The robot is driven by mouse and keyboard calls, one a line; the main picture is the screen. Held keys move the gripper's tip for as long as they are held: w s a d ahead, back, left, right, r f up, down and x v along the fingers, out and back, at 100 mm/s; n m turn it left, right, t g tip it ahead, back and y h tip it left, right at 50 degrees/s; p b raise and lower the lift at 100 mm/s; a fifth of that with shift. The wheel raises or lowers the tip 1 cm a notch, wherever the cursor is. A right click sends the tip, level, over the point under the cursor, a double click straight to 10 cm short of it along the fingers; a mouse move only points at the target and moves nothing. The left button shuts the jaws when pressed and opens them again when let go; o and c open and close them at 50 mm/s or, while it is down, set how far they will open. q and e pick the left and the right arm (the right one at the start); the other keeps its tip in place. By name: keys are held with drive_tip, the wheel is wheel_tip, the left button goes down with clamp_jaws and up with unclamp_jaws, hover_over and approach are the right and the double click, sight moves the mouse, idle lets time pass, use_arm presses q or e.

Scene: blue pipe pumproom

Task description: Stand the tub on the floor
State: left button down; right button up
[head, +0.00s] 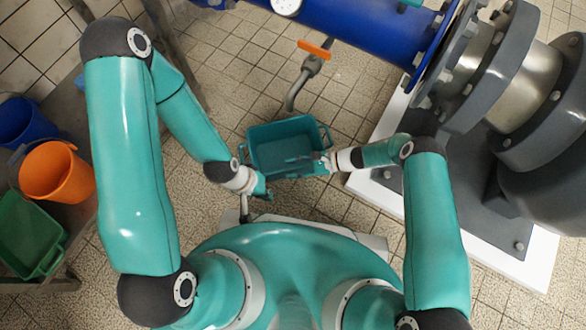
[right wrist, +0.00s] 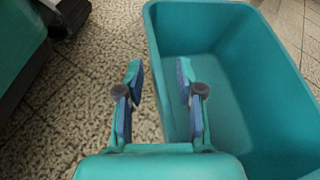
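The teal tub (head: 287,132) is empty and its opening faces up in the head view, with a loop handle at each end. I cannot tell whether its base touches the floor. My right gripper (head: 318,165) is at the tub's near right corner. In the right wrist view the tub (right wrist: 240,60) fills the right side. There my right gripper (right wrist: 160,85) is open, one finger outside the near wall and the other over the inside, with gaps beside the rim. My left gripper (head: 266,192) is just below the tub's near left corner; its fingers are too small to read.
A blue pipe (head: 370,30) with an orange-handled valve (head: 314,50) runs beyond the tub. A grey pump (head: 510,90) on a white plinth (head: 535,265) stands right. Blue (head: 20,122), orange (head: 58,172) and green (head: 28,235) containers are at left.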

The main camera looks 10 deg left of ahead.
drive_tip(key=p+v, duration=0.2)
drive_tip(key=v, duration=0.9)
drive_tip(key=s+d+r+n+h, duration=0.1)
drive_tip(key=s+d+n+h, duration=0.55)
drive_tip(key=s, duration=0.35)
drive_tip(key=s+d+r+n+t+h, duration=0.2)
drive_tip(key=s+r+n, duration=0.3)
drive_tip(key=r, duration=0.3)
drive_tip(key=shift+d+r+t, duration=0.2)
drive_tip(key=shift+d+t, duration=0.25)
drive_tip(key=shift+t, duration=0.15)
drive_tip(key=shift+s+h, duration=0.15)
drive_tip(key=shift+h, duration=0.1)
wheel_tip(320, 180, up, 38)
drive_tip(key=p, duration=3.8)
drive_tip(key=shift+w+r, duration=0.2)
drive_tip(key=shift+r, duration=0.05)
